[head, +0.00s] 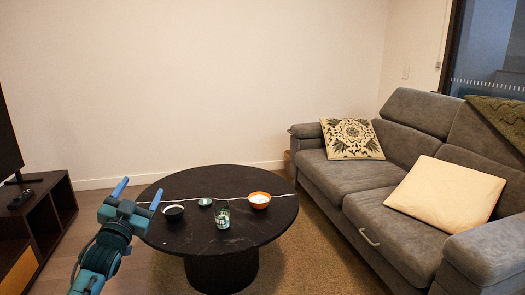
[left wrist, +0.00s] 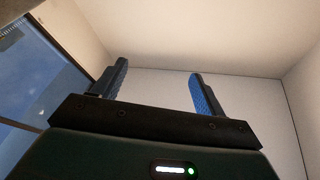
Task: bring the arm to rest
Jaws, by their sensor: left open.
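My left gripper (head: 138,193) is at the lower left of the head view, raised in front of the left edge of the round black table. Its two blue fingers stand apart with nothing between them. In the left wrist view the open fingers (left wrist: 160,88) point up toward bare wall and ceiling. My right gripper is in neither view.
The round black table (head: 222,237) holds a dark bowl (head: 174,213), a small green-topped item (head: 205,202), a glass jar (head: 222,217) and an orange bowl (head: 259,200). A grey sofa (head: 340,176) stands right. A dark cabinet (head: 40,218) stands left.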

